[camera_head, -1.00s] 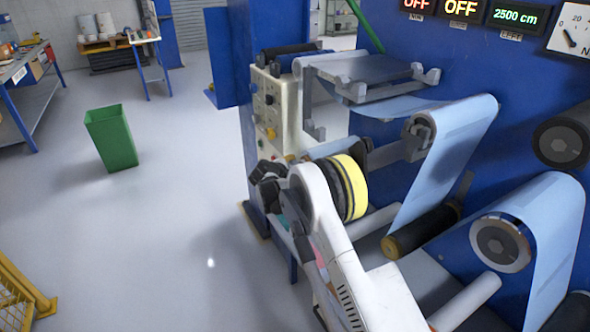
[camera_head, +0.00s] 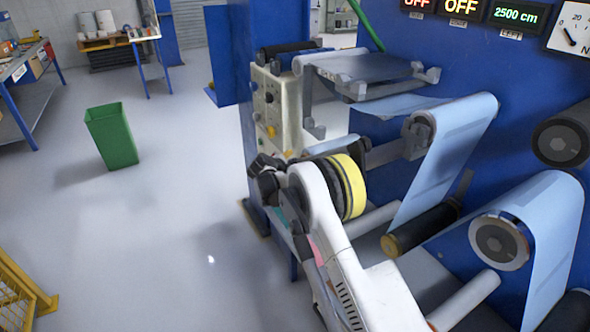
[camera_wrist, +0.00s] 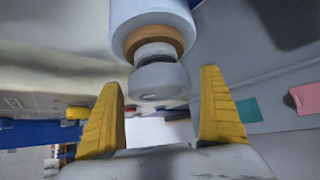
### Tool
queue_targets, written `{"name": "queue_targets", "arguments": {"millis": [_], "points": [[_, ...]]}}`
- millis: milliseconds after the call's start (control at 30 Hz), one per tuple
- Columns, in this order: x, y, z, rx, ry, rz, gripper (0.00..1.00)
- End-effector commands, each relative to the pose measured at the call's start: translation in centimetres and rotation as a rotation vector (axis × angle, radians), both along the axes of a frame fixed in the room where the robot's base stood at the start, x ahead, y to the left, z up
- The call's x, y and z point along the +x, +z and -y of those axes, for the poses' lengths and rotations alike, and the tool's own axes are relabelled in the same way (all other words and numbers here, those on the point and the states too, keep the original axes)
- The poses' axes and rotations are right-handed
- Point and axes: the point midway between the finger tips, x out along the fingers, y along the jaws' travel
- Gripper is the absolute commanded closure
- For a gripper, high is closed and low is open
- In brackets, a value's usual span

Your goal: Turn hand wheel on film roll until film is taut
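In the wrist view, a film roll (camera_wrist: 152,18) with pale blue film and a brown core comes in from the top. A rounded grey hand wheel (camera_wrist: 160,82) sits on its near end. My gripper (camera_wrist: 160,84) is open, with one yellow finger on each side of the hand wheel and visible gaps between. In the head view, pale blue film (camera_head: 440,165) runs over the rollers of the blue machine. My white arm hides most of the gripper and the hand wheel there.
A cream control box (camera_head: 275,105) with knobs stands close behind my arm. A green bin (camera_head: 112,137) is on the open grey floor at left. A yellow barrier (camera_head: 20,295) is at lower left. Rollers fill the right side.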

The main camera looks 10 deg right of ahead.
Motion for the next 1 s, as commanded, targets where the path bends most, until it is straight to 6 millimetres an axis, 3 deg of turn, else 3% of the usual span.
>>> {"name": "queue_targets", "arguments": {"millis": [233, 700, 1000], "points": [[-0.6, 0.6, -0.5, -0.001, 0.001, 0.0, 0.08], [-6.7, 5.6, -5.5, 0.0, 0.002, 0.0, 0.08], [-7.8, 6.5, -6.4, 0.0, 0.0, 0.0, 0.08]]}}
